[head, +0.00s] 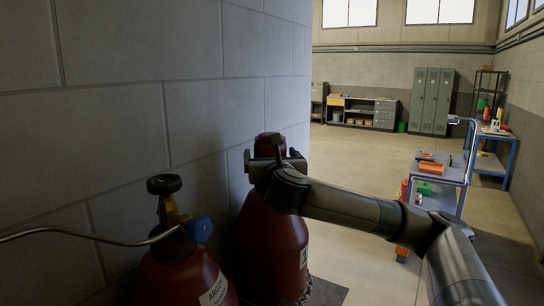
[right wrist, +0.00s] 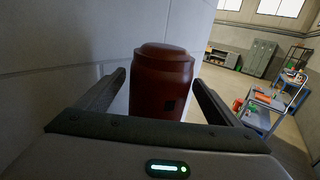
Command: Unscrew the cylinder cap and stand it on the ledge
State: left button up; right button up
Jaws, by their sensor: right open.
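A dark red cap (head: 263,148) tops the red cylinder (head: 272,245) by the block wall. In the right wrist view the cap (right wrist: 165,75) shows as a rounded red dome between my fingers. My right gripper (head: 273,160) is at the cap's height, its jaws open on either side of it. The cap sits upright on the cylinder. I cannot make out the ledge in either view. My left gripper is not in view.
A second red cylinder (head: 185,280) stands at the left with a black handwheel (head: 164,185), a blue fitting (head: 200,229) and a metal hose (head: 85,235). The block wall (head: 120,120) is close behind. A cart (head: 445,172) with bins stands right; open floor lies beyond.

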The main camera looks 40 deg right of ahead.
jog(key=shift+w+d, duration=0.3)
jog(key=shift+w, duration=0.2)
jog(key=c, duration=1.4)
jog(key=o, duration=0.6)
jog(key=shift+r, duration=0.1)
jog(key=c, duration=0.6)
jog(key=shift+r+p, duration=3.75)
jog(key=shift+p, duration=0.7)
jog(key=shift+r+p, duration=0.45)
jog(key=shift+r, duration=0.55)
